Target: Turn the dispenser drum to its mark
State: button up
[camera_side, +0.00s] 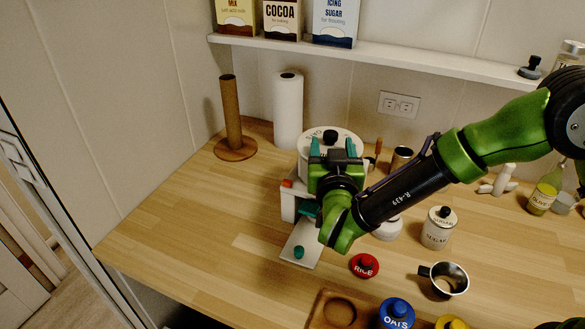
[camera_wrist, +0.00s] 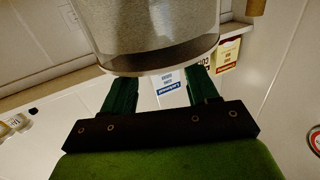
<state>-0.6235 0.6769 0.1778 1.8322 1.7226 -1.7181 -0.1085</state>
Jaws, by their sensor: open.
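The dispenser (camera_side: 289,204) is a white stand on the counter with a red spot on its side and a white base plate in front. Its drum (camera_side: 308,140) is a pale cylinder with a black knob on top, partly hidden by my gripper. In the wrist view a large greyish, see-through cylinder (camera_wrist: 160,35), apparently the drum, fills the top. My gripper (camera_side: 333,147) is open in front of the drum, and its two green fingers also show in the wrist view (camera_wrist: 160,88) with a gap between them. I cannot tell whether they touch the drum. I cannot make out the mark.
A paper towel roll (camera_side: 288,112) and a wooden post (camera_side: 231,115) stand behind left. The left counter is clear. A shelf (camera_side: 400,58) runs above.

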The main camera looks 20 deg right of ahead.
jog(key=v, duration=1.4)
jog(key=shift+w+d, duration=0.1)
